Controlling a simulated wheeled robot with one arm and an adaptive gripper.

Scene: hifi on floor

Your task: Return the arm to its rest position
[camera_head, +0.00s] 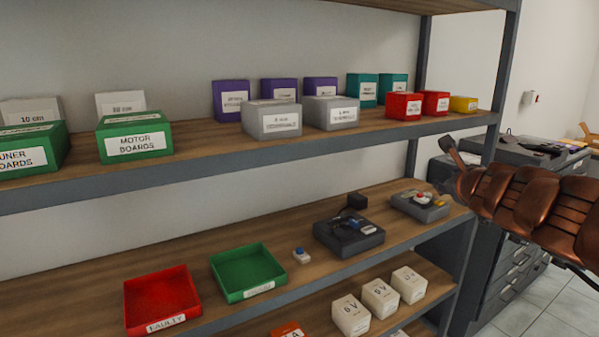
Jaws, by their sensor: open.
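My arm (525,203), copper-brown and segmented, reaches in from the right edge, in front of the shelf's right upright. My gripper (446,166) is at its left end, near the right end of the upper shelf board. One dark finger points up and left. The lower finger is hard to make out against the dark background. The gripper is open, and I see nothing held in it.
The shelf upright (499,85) is close to my arm. The upper board carries green boxes (134,136), grey boxes (271,119) and red boxes (404,106). Below are a red tray (160,300), a green tray (247,271) and dark devices (348,235). A drawer cabinet (508,275) stands at right.

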